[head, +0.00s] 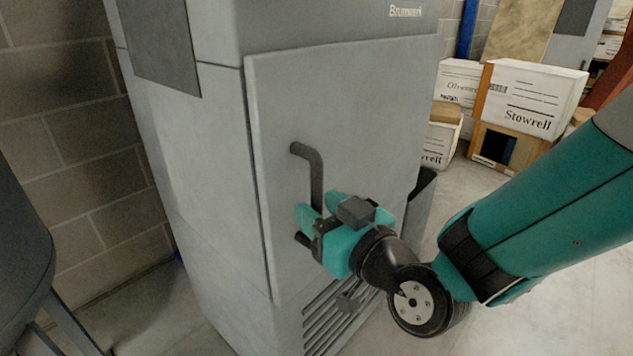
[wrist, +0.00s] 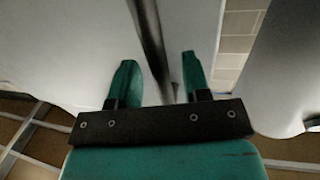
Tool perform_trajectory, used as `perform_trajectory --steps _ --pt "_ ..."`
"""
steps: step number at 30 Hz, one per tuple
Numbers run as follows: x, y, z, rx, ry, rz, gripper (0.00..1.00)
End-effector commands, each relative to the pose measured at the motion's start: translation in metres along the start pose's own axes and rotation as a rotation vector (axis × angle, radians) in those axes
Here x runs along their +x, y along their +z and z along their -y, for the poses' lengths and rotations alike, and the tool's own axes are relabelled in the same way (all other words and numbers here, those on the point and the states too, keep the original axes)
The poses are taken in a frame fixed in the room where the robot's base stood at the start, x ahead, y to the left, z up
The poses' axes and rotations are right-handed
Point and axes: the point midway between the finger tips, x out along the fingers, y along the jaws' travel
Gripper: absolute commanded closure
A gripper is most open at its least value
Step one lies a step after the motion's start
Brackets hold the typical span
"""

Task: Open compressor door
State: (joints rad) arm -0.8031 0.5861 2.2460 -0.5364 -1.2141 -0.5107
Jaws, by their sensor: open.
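The compressor is a tall grey cabinet, and its door (head: 345,110) is a flat grey panel that looks closed against the body. A dark bar handle (head: 315,175) stands upright near the left side of the door. My gripper (head: 318,212) is at the lower part of the handle. In the wrist view the handle (wrist: 150,40) runs between the two teal fingers of my gripper (wrist: 158,75), with gaps showing on both sides. The fingers are open around the bar. The handle's lower end is partly hidden by my gripper in the head view.
Below the door is a slatted vent (head: 335,315). A dark grey object (head: 22,250) stands close at the left, before a block wall (head: 70,130). White and brown boxes (head: 530,95) are stacked at the back right.

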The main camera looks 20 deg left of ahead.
Motion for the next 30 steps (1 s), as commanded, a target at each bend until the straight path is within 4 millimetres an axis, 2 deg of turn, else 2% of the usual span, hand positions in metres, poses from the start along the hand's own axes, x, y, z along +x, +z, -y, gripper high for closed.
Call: perform_trajectory --steps 5,14,18,20,30 --pt "0.0126 -0.0009 0.0001 0.001 0.000 0.000 0.56" --pt "0.0141 0.0008 0.0000 0.001 0.000 0.000 0.56" --pt "0.0140 0.0007 0.0000 0.001 0.000 0.000 0.88" --pt "0.0139 0.0006 0.0000 0.001 0.001 0.000 1.00" --pt "0.0117 0.0027 -0.0006 0.002 -0.005 -0.003 1.00"
